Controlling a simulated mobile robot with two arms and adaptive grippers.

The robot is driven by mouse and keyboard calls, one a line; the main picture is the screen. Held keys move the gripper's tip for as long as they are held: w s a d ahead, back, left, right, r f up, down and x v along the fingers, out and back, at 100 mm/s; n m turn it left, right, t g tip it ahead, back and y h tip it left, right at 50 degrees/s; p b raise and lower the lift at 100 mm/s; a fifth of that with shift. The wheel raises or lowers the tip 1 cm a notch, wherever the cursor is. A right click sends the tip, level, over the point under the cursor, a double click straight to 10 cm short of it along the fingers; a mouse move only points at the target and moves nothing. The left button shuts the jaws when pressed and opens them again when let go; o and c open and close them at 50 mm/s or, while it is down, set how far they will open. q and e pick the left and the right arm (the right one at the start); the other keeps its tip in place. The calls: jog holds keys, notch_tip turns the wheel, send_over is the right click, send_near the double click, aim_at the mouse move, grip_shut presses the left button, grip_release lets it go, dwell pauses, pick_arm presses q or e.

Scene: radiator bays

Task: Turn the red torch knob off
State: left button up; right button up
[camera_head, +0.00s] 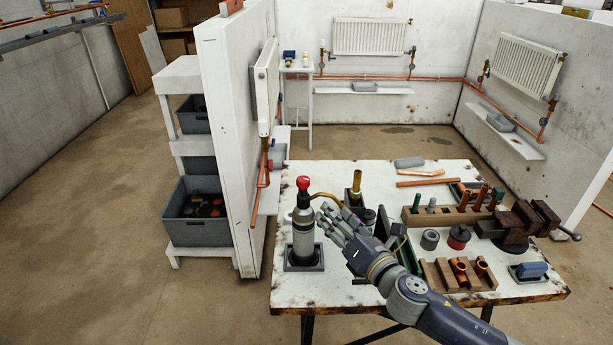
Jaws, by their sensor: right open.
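The torch (303,232) stands upright in a dark square holder at the left front of the white workbench. It has a grey cylinder, and its red knob (303,183) sits at the top. A brass tube leads from the torch top to the right. My right gripper (335,222) is just right of the torch, below the knob's height, with its fingers spread towards the cylinder. It is open and appears empty; I cannot tell whether a fingertip touches the torch. My left gripper is not in view.
The workbench (340,175) also bears a wooden rack (450,215) with copper pipes, a rusty vise (515,222), a fitting block (460,275) and a blue-topped item (531,270). A white partition (228,140) with a radiator stands close behind on the left. Floor is free at far left.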

aim_at(307, 183)
jog(key=w+a+r+n+y, duration=0.1)
jog(key=w+a+n, duration=0.1)
jog(key=n, duration=0.1)
jog(key=w+a+r+n+g+y+p, duration=0.1)
jog(key=w+a+r+n, duration=0.1)
jog(key=w+n, duration=0.1)
jog(key=w+a+r+n+y, duration=0.1)
jog(key=w+a+n, duration=0.1)
jog(key=n, duration=0.1)
jog(key=shift+w+a+r+n+g, duration=0.1)
jog(key=shift+w+r+n+g, duration=0.1)
jog(key=shift+w+n+g, duration=0.1)
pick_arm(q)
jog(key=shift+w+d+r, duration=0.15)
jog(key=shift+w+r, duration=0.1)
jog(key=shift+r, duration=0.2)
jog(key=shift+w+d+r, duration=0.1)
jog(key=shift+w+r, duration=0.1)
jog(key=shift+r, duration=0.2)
pick_arm(e)
jog(key=shift+x, duration=1)
pick_arm(q)
jog(key=shift+p, duration=0.3)
pick_arm(e)
jog(key=c, duration=1.1)
